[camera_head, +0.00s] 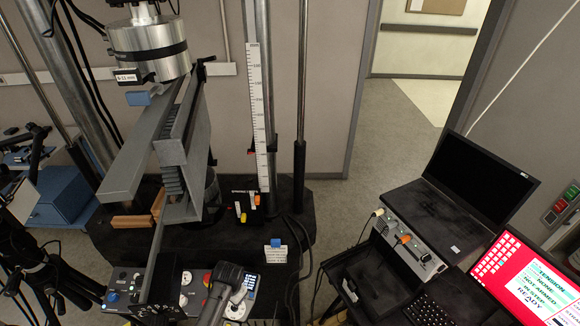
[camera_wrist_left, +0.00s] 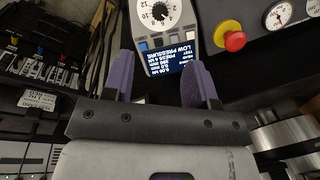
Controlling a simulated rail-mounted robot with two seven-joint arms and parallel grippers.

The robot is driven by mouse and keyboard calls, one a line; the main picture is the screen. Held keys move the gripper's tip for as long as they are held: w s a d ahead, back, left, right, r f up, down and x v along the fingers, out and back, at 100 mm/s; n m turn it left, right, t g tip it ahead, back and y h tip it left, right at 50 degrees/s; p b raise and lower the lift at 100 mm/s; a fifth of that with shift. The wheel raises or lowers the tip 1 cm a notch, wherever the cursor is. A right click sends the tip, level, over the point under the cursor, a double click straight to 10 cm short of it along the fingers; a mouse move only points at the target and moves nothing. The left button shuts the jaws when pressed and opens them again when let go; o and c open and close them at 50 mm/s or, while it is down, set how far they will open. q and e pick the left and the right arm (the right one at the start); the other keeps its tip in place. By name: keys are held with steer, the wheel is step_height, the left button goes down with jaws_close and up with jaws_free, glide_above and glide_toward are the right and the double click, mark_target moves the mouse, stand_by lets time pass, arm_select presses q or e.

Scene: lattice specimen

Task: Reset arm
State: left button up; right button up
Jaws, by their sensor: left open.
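My left gripper (camera_wrist_left: 163,75) shows in the left wrist view with its two purple fingers wide apart and nothing between them. Beyond the fingers is a meter (camera_wrist_left: 160,28) with a round dial and a lit blue screen reading "LOW PRESSURE". In the head view, a test frame stands at left. It has a silver cylinder (camera_head: 148,48) above and a long grey slanted beam (camera_head: 140,155) below it. I cannot pick out a part labelled as an arm. A dark rounded shape (camera_head: 219,290) covers part of the lower control panel; I cannot tell what it is.
A red button (camera_wrist_left: 235,41) on yellow is right of the meter, near a round gauge (camera_wrist_left: 278,14). A ruler (camera_head: 259,115) stands upright behind the frame. At right are an open black laptop (camera_head: 480,175) and a red-framed screen (camera_head: 530,280). Floor behind is clear.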

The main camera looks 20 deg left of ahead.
arm_select(q)
steer(key=w+d+r+n+t, duration=0.2)
steer(key=w+r+n+t, duration=0.15)
steer(key=r, duration=1.05)
steer(key=s+d+r+t+p, duration=0.25)
steer(key=s+r+t, duration=0.2)
steer(key=r, duration=0.65)
steer(key=s+d+r+m+h+p, duration=0.1)
steer(key=s+d+p, duration=0.1)
steer(key=s, duration=0.5)
steer(key=s+d+r+m+h+p, duration=0.1)
steer(key=s+d+r, duration=0.1)
steer(key=s, duration=0.4)
steer(key=s+f+g+p, duration=0.2)
steer(key=s+f, duration=0.1)
steer(key=s, duration=0.5)
steer(key=s+d+f+g+p, duration=0.1)
steer(key=s+f+g+p, duration=0.1)
steer(key=s, duration=0.7)
steer(key=shift+s+d+f+g, duration=0.15)
steer(key=shift+f+g, duration=0.45)
